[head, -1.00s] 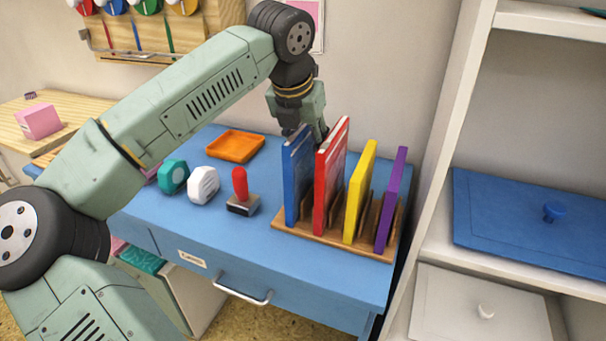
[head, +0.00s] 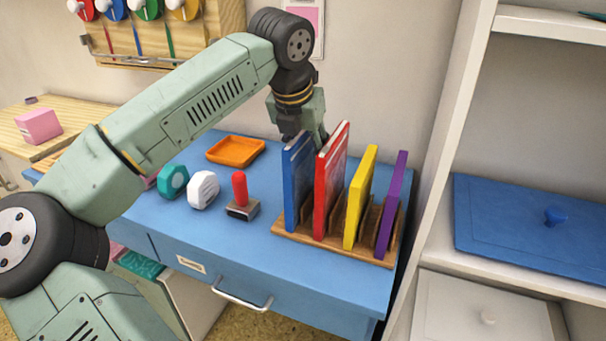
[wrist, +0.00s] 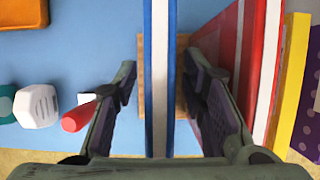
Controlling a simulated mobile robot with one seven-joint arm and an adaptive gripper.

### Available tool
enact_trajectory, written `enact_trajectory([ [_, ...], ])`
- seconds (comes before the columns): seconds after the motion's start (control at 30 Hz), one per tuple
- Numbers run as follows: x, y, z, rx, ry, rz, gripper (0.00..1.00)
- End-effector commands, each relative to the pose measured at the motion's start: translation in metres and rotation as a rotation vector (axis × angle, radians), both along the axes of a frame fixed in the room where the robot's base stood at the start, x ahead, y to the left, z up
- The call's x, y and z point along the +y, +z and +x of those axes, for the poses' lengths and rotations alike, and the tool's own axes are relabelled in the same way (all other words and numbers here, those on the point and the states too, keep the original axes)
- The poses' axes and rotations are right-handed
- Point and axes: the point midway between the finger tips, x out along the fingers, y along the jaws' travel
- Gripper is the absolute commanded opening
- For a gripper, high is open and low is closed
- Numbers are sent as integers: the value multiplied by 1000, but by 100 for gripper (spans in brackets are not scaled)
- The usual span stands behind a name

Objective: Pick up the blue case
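The blue case (head: 297,182) stands upright at the left end of a wooden rack (head: 333,246) on the blue desk. In the wrist view the blue case (wrist: 160,75) shows edge-on, as blue covers with a white strip between them. My gripper (wrist: 160,90) is open, pointing down, with one finger on each side of the blue case. Gaps show between the fingers and the case. The right finger is close beside the red case (wrist: 255,80); I cannot tell whether they touch. In the head view the fingertips are mostly hidden behind the cases.
Yellow (head: 359,197) and purple (head: 391,205) cases stand right of the red one. A red-handled stamp (head: 241,195), a white item (head: 203,190), a teal item (head: 172,182) and an orange tray (head: 235,150) lie to the left. White shelves (head: 462,130) stand close on the right.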

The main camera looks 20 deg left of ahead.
Motion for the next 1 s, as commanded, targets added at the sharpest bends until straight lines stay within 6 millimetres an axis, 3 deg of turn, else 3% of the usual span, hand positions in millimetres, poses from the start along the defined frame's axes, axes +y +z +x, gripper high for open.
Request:
enact_trajectory([
  [0.6,0,0,0,0,0,0,0],
  [1.0,0,0,0,0,0,0,0],
])
